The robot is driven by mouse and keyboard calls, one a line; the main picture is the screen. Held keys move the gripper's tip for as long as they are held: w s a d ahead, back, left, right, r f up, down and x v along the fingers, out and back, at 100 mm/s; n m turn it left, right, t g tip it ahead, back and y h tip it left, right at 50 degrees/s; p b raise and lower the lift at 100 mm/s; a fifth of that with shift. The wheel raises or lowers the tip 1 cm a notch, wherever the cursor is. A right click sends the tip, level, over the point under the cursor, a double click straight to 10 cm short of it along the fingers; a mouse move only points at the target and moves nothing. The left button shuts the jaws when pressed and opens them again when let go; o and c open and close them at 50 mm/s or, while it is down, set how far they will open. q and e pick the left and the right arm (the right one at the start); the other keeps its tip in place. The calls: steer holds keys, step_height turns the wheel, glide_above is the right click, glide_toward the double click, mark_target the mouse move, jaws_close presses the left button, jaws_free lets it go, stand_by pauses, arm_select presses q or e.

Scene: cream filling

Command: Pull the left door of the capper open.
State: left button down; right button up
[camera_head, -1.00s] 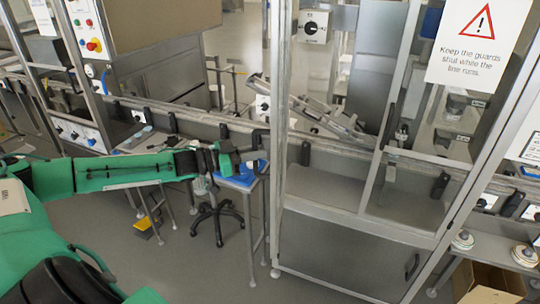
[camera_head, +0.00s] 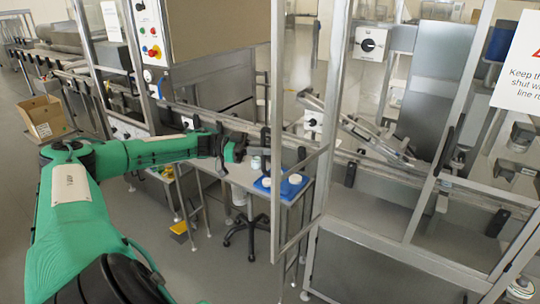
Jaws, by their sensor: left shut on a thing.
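The capper's left door (camera_head: 276,205) is a tall, narrow metal frame with a see-through pane, standing out at an angle from the capper's front post (camera_head: 328,150). My left arm reaches in from the left, and its gripper (camera_head: 252,147) is at the dark upright handle (camera_head: 265,140) on the door's outer edge. The gripper is shut on this handle; the fingertips are small and hard to make out. My right gripper is out of view.
Behind the door stands a small table with a blue tray (camera_head: 283,186) of white round items, and a dark wheeled stool base (camera_head: 248,232). A conveyor runs behind. A cardboard box (camera_head: 45,118) is at far left. Floor before the door looks clear.

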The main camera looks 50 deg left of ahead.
arm_select(q)
steer(key=shift+a, duration=0.3)
steer(key=c, duration=1.5)
jaws_free()
steer(key=shift+w, duration=0.15)
steer(key=b+v, duration=0.5)
steer(key=v, duration=0.8)
steer(key=shift+s+a, duration=0.25)
steer(key=shift+s, duration=0.05)
